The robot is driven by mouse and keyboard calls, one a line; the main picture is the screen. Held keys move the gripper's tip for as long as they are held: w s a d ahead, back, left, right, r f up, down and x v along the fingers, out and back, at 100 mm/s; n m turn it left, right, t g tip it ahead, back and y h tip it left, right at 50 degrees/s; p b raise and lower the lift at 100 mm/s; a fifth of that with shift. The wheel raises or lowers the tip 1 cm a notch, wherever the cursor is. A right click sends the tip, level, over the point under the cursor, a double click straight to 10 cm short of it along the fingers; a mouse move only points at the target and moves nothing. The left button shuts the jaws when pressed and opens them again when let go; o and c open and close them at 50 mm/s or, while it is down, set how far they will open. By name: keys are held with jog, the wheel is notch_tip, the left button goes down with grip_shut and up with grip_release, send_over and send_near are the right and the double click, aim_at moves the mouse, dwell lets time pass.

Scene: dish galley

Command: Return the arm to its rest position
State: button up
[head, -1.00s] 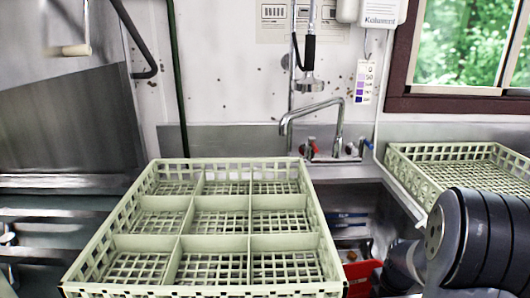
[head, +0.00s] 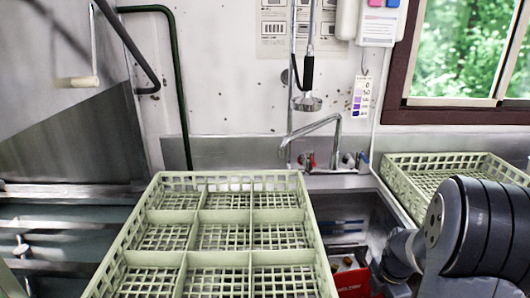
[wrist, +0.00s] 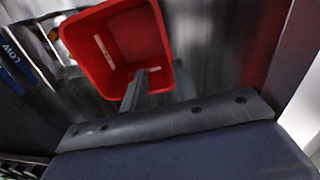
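My arm (head: 470,235) is folded at the lower right of the head view, in front of the right-hand rack and beside the sink. My gripper's end is hidden in that view. In the wrist view, a narrow grey finger of my gripper (wrist: 136,88) stands out over my dark wrist housing, in front of a red bin (wrist: 100,60). Nothing is seen held, but I cannot tell whether the fingers are apart or together. The red bin (head: 350,281) also shows low in the sink in the head view.
A pale green compartment rack (head: 309,215), empty, fills the counter front. A second rack (head: 400,185) stands at right behind my arm. The sink (head: 345,205) lies between them, under a faucet (head: 318,125) and a hanging spray head (head: 307,103). A blue-labelled object (wrist: 22,68) is beside the bin.

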notch_tip(320, 180, up, 19)
jog(key=p, duration=1.3)
jog(key=shift+p, duration=0.3)
jog(key=shift+f, duration=0.15)
